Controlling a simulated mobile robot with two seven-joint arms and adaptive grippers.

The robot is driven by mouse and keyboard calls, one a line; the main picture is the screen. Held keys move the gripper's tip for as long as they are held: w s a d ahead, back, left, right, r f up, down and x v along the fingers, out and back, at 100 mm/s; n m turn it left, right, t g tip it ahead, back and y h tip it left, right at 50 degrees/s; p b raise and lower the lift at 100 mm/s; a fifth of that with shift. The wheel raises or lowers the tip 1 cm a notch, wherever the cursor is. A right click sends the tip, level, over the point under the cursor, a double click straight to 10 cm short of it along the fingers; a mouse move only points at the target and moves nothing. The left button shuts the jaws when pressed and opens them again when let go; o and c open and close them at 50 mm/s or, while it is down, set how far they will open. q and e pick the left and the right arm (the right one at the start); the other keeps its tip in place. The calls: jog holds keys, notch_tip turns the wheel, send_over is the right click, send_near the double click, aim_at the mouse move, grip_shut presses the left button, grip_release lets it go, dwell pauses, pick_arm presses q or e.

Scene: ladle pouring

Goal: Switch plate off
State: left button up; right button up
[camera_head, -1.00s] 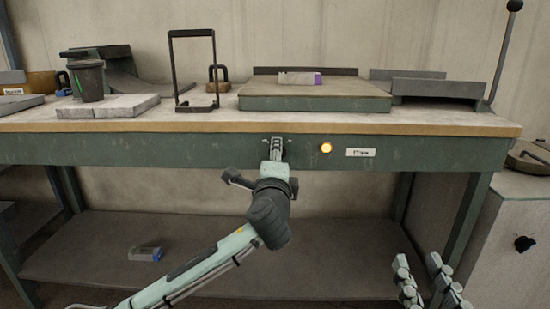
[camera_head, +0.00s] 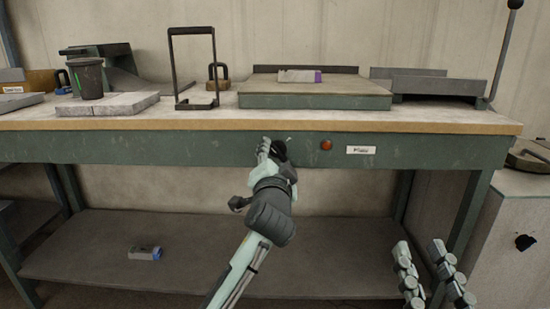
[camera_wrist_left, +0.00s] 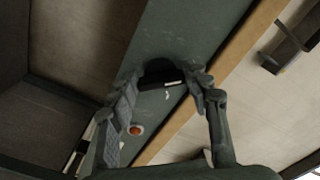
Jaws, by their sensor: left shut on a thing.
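The plate (camera_head: 315,102) is a flat greenish slab on the workbench top. On the bench's green front panel (camera_head: 200,152) is a black knob (camera_head: 281,148), and right of it a round indicator lamp (camera_head: 326,145), dull red and unlit, beside a small white label (camera_head: 361,150). My left gripper (camera_head: 270,147) is shut on the knob, with a finger on each side of it. The left wrist view shows the dark knob (camera_wrist_left: 160,72) between the fingers and the red lamp (camera_wrist_left: 136,130) beside one finger. My right gripper (camera_head: 428,268) is at the lower right, fingers apart, empty.
A small block (camera_head: 299,76) lies on the plate. A dark cup (camera_head: 89,79), grey slabs (camera_head: 110,105) and a black frame (camera_head: 172,65) stand left of it. A lever (camera_head: 503,55) rises at the right. The lower shelf (camera_head: 200,270) is mostly clear.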

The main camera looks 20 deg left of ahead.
pick_arm(q)
jog(key=shift+n, duration=0.5)
jog(key=o, duration=1.2)
jog(key=shift+c, duration=0.2)
jog(key=shift+s, duration=0.1)
jog(key=v, duration=1.2)
